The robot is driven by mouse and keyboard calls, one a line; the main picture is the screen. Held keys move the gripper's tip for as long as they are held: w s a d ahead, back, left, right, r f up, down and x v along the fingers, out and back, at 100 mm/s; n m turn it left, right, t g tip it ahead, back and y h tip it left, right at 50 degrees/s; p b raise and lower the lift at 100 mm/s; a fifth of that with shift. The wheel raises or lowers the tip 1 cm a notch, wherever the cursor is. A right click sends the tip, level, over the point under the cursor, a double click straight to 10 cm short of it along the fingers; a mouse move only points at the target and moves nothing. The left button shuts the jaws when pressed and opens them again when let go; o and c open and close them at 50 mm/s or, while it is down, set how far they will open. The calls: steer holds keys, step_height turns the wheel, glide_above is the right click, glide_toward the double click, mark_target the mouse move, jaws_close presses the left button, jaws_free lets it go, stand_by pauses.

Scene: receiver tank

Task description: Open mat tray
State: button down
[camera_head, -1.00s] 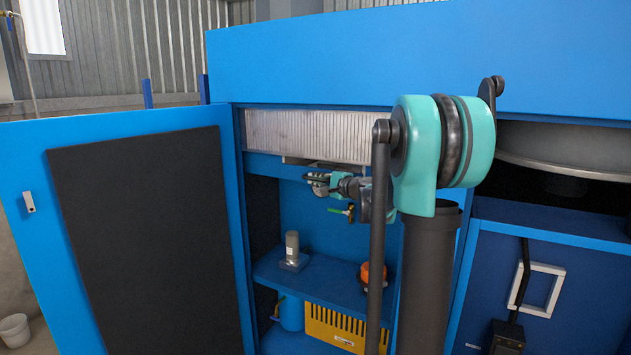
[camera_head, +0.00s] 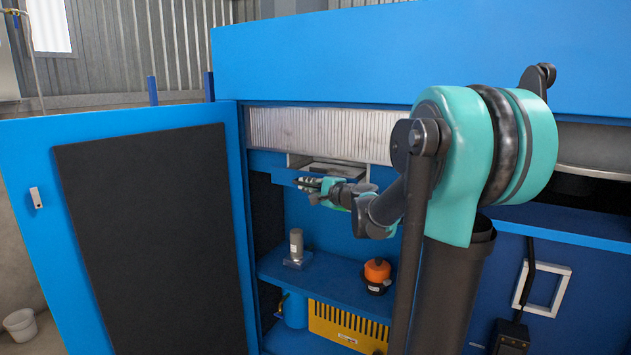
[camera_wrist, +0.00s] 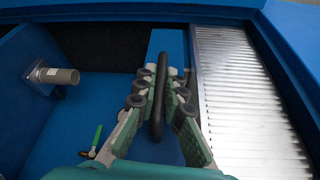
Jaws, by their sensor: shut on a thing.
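The mat tray (camera_head: 335,167) juts out from below the pale ribbed panel in the blue cabinet. Its light rim and dark inside show in the head view. My gripper (camera_head: 306,184) is at the tray's front. In the wrist view, my gripper (camera_wrist: 158,88) has its fingers on both sides of a dark upright-looking bar handle (camera_wrist: 158,112), shut on it. A blue face (camera_wrist: 168,42) shows behind the handle. The fingers and arm hide part of the tray front.
A blue door (camera_head: 28,230) with a black panel stands open at left. Below the tray, a shelf (camera_head: 325,273) holds a grey cylinder (camera_head: 296,244) and an orange-and-black item (camera_head: 377,275). A green-handled valve (camera_wrist: 96,139) shows in the wrist view.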

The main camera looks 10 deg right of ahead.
steer(key=s+a, duration=1.2)
steer(key=s, duration=0.4)
steer(key=shift+s, duration=0.35)
steer(key=c, duration=1.9)
jaws_free()
steer(key=shift+v, duration=5.95)
steer(key=shift+f, duration=0.1)
